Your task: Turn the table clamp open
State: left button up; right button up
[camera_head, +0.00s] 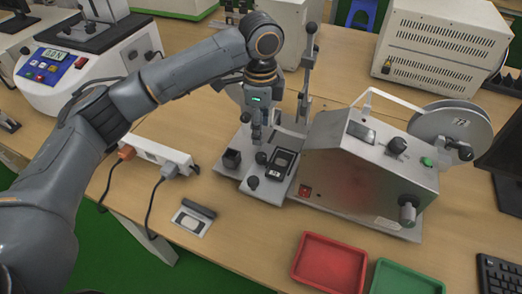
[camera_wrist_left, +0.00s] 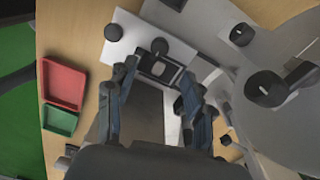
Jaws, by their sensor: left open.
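The table clamp looks like the small metal plate fixture (camera_head: 228,171) with black knobs, left of the grey sloped test machine (camera_head: 340,168). A dark device with a pale face (camera_head: 280,163) sits on it; it also shows in the left wrist view (camera_wrist_left: 158,68). One black knob (camera_head: 252,182) stands at the front corner, another (camera_head: 232,158) at the left. My left gripper (camera_head: 261,138) points down just above the fixture. In the left wrist view its fingers (camera_wrist_left: 157,74) are apart, with nothing visibly held. I cannot tell whether a fingertip touches a knob. My right gripper is out of view.
An upright lever (camera_head: 308,68) rises behind the fixture. A reel (camera_head: 452,128) sits right of the machine. A red tray (camera_head: 330,262) and a green tray (camera_head: 405,278) lie in front. A power strip (camera_head: 155,154) with cables is at the left.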

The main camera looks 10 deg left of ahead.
aim_at(261, 155)
pick_arm(q)
notch_tip(261, 155, down, 9)
jog(key=shift+f, duration=0.2)
grip_shut()
dwell(0.3)
